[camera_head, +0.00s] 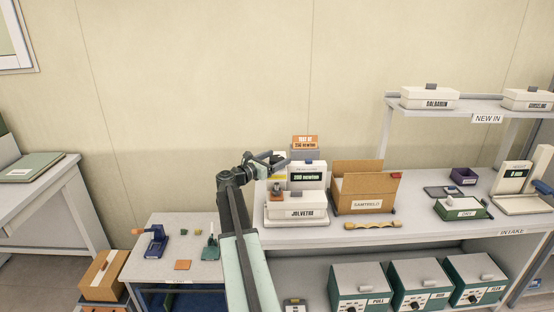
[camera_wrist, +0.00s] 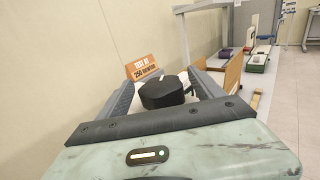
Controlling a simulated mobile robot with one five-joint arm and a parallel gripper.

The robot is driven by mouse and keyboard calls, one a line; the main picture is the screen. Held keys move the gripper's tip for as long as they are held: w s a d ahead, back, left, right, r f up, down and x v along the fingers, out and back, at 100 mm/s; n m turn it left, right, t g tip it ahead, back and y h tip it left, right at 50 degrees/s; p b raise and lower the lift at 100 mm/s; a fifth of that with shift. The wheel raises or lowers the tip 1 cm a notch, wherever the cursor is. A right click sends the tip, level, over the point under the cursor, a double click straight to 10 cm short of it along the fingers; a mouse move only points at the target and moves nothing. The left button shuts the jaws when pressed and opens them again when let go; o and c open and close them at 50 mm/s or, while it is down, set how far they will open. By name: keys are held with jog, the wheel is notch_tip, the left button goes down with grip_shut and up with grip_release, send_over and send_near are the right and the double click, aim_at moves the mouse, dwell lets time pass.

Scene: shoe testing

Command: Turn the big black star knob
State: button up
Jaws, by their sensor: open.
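The big black knob (camera_wrist: 162,93) shows in the wrist view between the two grey fingers of my gripper (camera_wrist: 166,80). The fingers are spread, with one on each side of it. Whether they touch it I cannot tell, and its lower part is partly hidden by my gripper body. In the head view my gripper (camera_head: 270,159) is at the upper left of a white machine (camera_head: 297,207) labelled JOLVETRI, with a display (camera_head: 305,177) reading 200 newton. I cannot make out the knob clearly there.
An orange sign (camera_head: 305,142) reading 250 newton stands behind the machine, and shows in the wrist view (camera_wrist: 142,67). A cardboard box (camera_head: 367,190) stands close to the right. A wooden piece (camera_head: 372,224) lies at the bench front. A low table (camera_head: 180,245) with small tools is left.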

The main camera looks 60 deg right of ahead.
aim_at(271, 160)
jog(key=v, duration=0.6)
jog(key=shift+a, duration=0.6)
jog(key=shift+w, duration=0.15)
dwell(0.4)
